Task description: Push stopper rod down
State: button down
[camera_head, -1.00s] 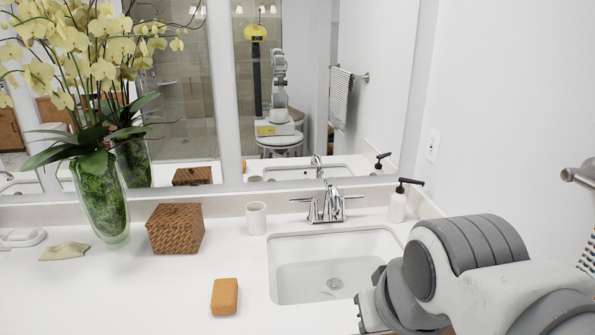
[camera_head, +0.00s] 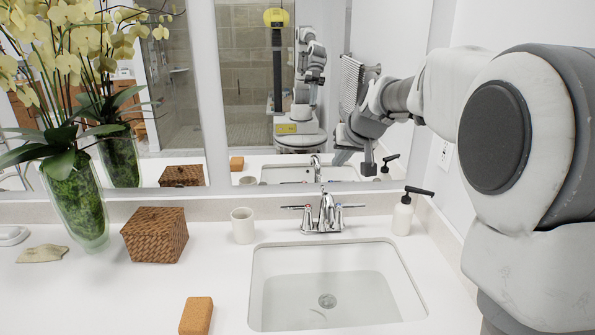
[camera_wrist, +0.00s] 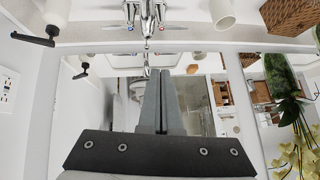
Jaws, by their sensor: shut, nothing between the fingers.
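The chrome faucet (camera_head: 326,212) stands at the back of the sink (camera_head: 262,285). It also shows at the top of the wrist view (camera_wrist: 146,14). A thin rod (camera_wrist: 147,42) with a small knob shows by the faucet in the wrist view, apparently the stopper rod; in the head view it is hard to separate from the faucet. My gripper (camera_wrist: 158,75) is shut and empty. Its fingers point toward the faucet and rod, with no clear contact visible. In the head view my arm reaches in from the right, in front of the mirror. The drain (camera_head: 327,300) is visible.
A soap dispenser (camera_head: 402,215) stands right of the faucet and a cup (camera_head: 243,226) stands left. A woven box (camera_head: 155,235), glass vase (camera_head: 78,205) and orange sponge (camera_head: 196,316) are farther left. The mirror (camera_head: 240,100) rises behind the counter.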

jog(key=w+d+f+t, duration=0.1)
jog(key=w+d+f, duration=0.1)
jog(key=w+f, duration=0.35)
jog(key=w+d+f, duration=0.1)
jog(key=w+f, duration=0.1)
jog(key=w, duration=0.6)
jog(key=shift+m, duration=0.3)
jog(key=x, duration=0.4)
jog(key=s+f+p+x, duration=0.1)
jog(key=x, duration=0.3)
jog(key=p+x, duration=0.1)
jog(key=x, duration=0.4)
jog(key=shift+s+a+f, duration=0.1)
jog(key=shift+f, duration=0.2)
notch_tip(320, 180, down, 3)
jog(key=b, duration=0.2)
jog(key=shift+s+f+b, duration=0.1)
jog(key=shift+f+b, duration=0.05)
jog(key=shift+b, duration=0.25)
